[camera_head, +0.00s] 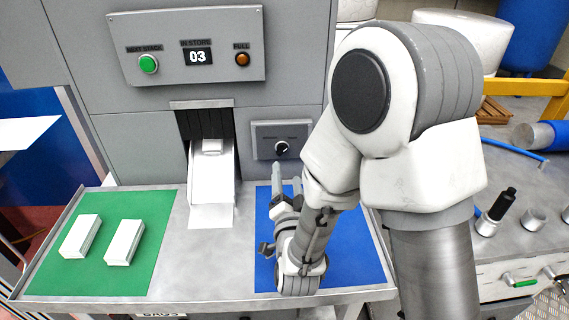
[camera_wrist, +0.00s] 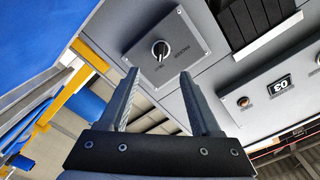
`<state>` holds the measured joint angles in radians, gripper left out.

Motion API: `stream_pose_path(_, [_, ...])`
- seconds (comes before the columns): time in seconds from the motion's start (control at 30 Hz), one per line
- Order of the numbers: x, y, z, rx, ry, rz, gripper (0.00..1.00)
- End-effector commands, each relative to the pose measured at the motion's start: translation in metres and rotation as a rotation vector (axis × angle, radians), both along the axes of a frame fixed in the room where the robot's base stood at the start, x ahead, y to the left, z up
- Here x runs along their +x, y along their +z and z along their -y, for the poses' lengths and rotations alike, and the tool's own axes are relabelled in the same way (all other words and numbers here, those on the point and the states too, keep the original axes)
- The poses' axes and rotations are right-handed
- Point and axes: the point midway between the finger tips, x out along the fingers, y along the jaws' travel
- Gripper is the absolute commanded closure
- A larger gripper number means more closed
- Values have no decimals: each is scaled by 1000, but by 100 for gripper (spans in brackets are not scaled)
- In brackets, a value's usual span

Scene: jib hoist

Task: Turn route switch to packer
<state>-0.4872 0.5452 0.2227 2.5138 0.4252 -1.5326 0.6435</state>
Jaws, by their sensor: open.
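The route switch (camera_head: 281,147) is a dark round knob with a light mark, on a small grey panel (camera_head: 262,140) right of the chute opening. My gripper (camera_head: 287,178) is open and empty, below and in front of the switch panel. Its two fingers (camera_wrist: 159,74) point toward the panel, apart from the knob.
A white chute (camera_head: 212,190) slopes out left of the switch. A green mat (camera_head: 100,262) holds two white boxes (camera_head: 124,242); a blue mat (camera_head: 265,225) lies under my arm. The upper panel (camera_head: 187,80) has a green button, a display reading 03 and an orange lamp.

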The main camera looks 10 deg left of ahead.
Motion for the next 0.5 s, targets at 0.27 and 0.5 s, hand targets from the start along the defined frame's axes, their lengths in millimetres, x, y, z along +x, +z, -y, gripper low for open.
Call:
stream_pose_path(0.27, [17,2,-4,1,1,2,36])
stream_pose_path(0.5, [62,2,-15,0,2,1,36])
